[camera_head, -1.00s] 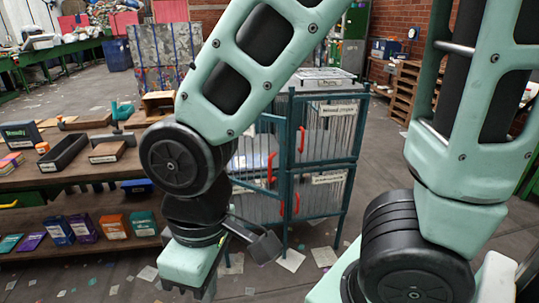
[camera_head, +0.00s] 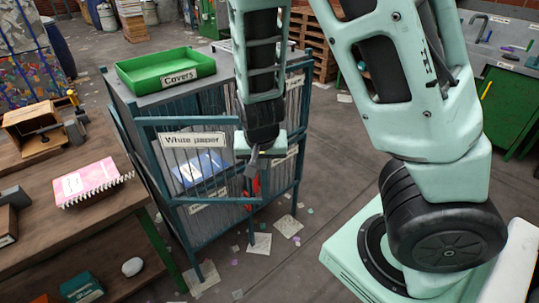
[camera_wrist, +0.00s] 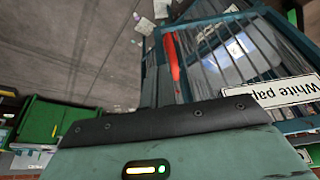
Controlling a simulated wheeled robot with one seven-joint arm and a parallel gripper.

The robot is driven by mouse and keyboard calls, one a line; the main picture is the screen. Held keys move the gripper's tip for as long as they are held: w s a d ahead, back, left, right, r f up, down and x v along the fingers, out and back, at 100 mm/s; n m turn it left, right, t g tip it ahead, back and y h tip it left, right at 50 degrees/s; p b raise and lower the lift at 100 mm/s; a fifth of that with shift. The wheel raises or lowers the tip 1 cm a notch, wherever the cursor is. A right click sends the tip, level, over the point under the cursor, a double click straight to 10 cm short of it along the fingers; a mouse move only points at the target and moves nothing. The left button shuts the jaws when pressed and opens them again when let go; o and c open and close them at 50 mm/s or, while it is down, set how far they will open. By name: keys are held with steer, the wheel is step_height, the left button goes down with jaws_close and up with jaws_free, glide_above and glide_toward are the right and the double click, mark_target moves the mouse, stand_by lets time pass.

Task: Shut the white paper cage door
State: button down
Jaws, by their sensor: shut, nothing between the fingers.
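The white paper cage door (camera_head: 185,120) is a teal frame with thin bars and a "White paper" label. It stands swung out at an angle from the teal cage (camera_head: 118,96), with a gap along its top. Its red handle (camera_head: 256,186) is at the door's right end, partly hidden by my gripper (camera_head: 252,165). My gripper is shut and empty, pointing down right beside the handle; I cannot tell whether they touch. In the wrist view the red handle (camera_wrist: 172,60) and the door's label (camera_wrist: 272,93) show beyond the gripper body; the fingertips are hidden.
A green tray (camera_head: 165,68) labelled "Covers" sits on the cage top. A wooden table (camera_head: 70,225) with a pink notebook (camera_head: 85,183) stands close on the left. Loose papers (camera_head: 259,243) lie on the floor. The floor right of the cage is open.

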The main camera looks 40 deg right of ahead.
steer(key=w+d+f+b, duration=0.2)
steer(key=w+d+f, duration=0.3)
steer(key=f, duration=0.4)
steer(key=shift+w+d+b, duration=0.3)
steer(key=shift+w+d, duration=0.1)
steer(key=shift+w, duration=0.25)
steer(key=shift+w+f, duration=0.1)
